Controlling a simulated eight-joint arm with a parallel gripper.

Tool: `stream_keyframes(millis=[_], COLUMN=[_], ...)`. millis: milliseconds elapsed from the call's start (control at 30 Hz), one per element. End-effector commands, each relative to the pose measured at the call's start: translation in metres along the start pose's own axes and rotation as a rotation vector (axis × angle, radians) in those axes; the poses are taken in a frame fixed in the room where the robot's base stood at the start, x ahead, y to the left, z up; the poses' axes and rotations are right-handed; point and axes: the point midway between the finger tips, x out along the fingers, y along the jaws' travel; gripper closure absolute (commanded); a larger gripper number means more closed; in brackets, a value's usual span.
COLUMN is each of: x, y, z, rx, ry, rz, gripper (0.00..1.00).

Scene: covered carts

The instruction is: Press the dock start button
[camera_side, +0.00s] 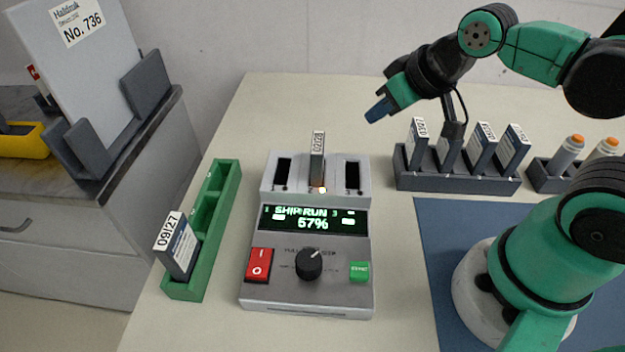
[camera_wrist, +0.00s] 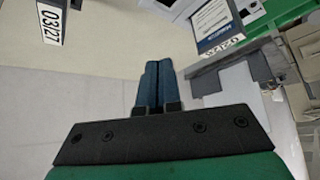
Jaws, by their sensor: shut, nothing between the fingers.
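The grey dock (camera_side: 300,292) stands on the table in the side view. It has a small green button (camera_side: 359,271) at its lower right, a black knob (camera_side: 309,263) in the middle and a red rocker switch (camera_side: 259,264) at left. Its screen (camera_side: 313,219) reads "SHIP RUN" and 57%. A cartridge (camera_side: 318,157) stands in the middle slot, with a small light at its foot; the outer two slots are empty. My gripper (camera_side: 376,113) is up behind and right of the dock, clear of the button. Its blue fingers are shut and empty in the wrist view (camera_wrist: 158,88).
A green tray (camera_side: 222,200) left of the dock holds a cartridge (camera_side: 179,247) marked 09/27. A dark rack (camera_side: 455,181) with several cartridges and a holder (camera_side: 551,183) with orange-tipped sticks (camera_side: 568,153) stand at right. A white board (camera_side: 88,70) marked No. 736 stands at far left.

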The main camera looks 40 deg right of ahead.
Motion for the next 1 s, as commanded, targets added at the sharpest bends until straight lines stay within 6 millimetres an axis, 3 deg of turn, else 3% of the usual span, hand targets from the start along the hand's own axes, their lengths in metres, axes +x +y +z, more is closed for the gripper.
stream_keyframes(millis=[133, 267, 500, 700, 833, 1000], x=[-0.002, -0.01, -0.045, -0.079, -0.093, -0.101], y=[-0.011, -0.036, -0.096, -0.124, -0.132, -0.136], z=[0.001, 0.005, 0.025, 0.045, 0.053, 0.057], rx=[-0.112, -0.42, -1.29, -1.899, -2.136, -2.259], ry=[-0.03, -0.104, -0.246, -0.294, -0.3, -0.3], rz=[-0.025, -0.096, -0.343, -0.567, -0.669, -0.727], gripper=[1.0, 1.0, 1.0, 1.0, 1.0, 1.0])
